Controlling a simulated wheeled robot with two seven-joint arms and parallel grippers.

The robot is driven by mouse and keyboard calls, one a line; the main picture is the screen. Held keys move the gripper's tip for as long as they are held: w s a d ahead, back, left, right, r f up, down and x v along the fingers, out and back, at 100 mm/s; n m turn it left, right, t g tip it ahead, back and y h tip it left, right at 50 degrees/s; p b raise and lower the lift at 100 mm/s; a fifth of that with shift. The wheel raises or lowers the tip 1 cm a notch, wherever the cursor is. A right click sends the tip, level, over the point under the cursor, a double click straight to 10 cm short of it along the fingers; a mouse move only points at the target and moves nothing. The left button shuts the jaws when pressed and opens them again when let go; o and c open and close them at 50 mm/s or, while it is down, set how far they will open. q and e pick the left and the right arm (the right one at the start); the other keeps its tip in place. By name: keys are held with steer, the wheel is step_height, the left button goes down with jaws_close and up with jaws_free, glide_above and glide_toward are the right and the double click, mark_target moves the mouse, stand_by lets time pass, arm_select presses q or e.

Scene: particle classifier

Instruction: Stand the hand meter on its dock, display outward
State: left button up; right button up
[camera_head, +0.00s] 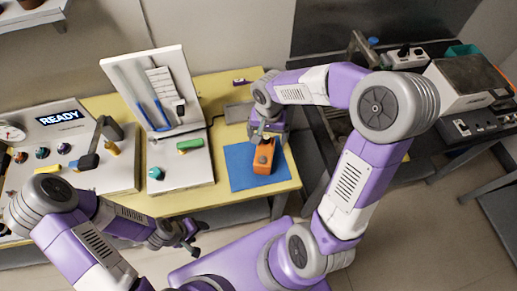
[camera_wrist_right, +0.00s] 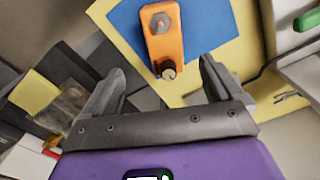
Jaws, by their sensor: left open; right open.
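The orange hand meter (camera_head: 264,157) lies on a blue mat (camera_head: 240,168) on the yellow table. It also shows in the right wrist view (camera_wrist_right: 163,38), with a grey knob at one end and a small round brass-like part at the other. My right gripper (camera_head: 266,136) is over the meter's far end in the head view. In the right wrist view its fingers (camera_wrist_right: 160,82) are apart with nothing held between them, and the meter is beyond them. My left gripper (camera_head: 192,238) is open and empty in front of the table. I cannot clearly identify the dock; a grey block (camera_head: 238,112) sits behind the mat.
A white panel stand (camera_head: 190,165) with blue-handled tools, a green piece and a teal knob stands left of the mat. Further left is a console with a READY display (camera_head: 58,117). A dark bench (camera_head: 345,135) with equipment stands at the right.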

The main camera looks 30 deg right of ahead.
steer(key=b, duration=0.4)
glide_above(264, 151)
steer(key=f, duration=0.4)
steer(key=shift+w+d+f, duration=0.1)
steer(key=shift+d+f, duration=0.15)
step_height(264, 151, down, 8)
steer(key=shift+a+r+b, duration=0.15)
steer(key=shift+r+b, duration=0.1)
steer(key=shift+b, duration=0.6)
steer(key=shift+c, duration=0.2)
steer(key=shift+r, duration=0.15)
steer(key=c, duration=1.4)
